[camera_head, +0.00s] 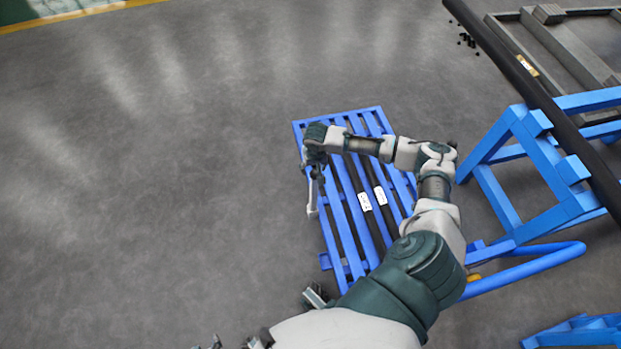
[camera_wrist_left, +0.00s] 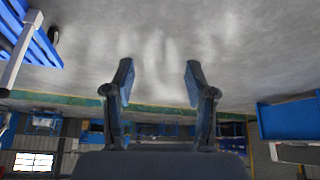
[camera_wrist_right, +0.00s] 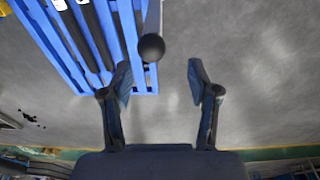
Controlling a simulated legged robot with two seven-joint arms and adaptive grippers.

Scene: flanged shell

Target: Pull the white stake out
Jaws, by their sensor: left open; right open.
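The white stake shows in the right wrist view as a pale post (camera_wrist_right: 154,14) beside the blue slatted rack, with a dark round knob (camera_wrist_right: 151,48) at its near end. My right gripper (camera_wrist_right: 158,64) is open and empty; the knob appears just beyond its fingertips, left of middle, with no visible contact. In the head view my right gripper (camera_head: 314,190) is at the rack's left edge, and I cannot clearly separate the stake from it there. My left gripper (camera_wrist_left: 158,64) is open and empty over grey floor; a pale post (camera_wrist_left: 19,50) and blue slats show at upper left.
The blue slatted rack (camera_head: 332,226) holds dark bars with white labels (camera_head: 365,201). A blue trestle frame (camera_head: 545,165) supporting a long dark pipe (camera_head: 535,90) stands right of it. The grey floor (camera_head: 150,200) at left is clear.

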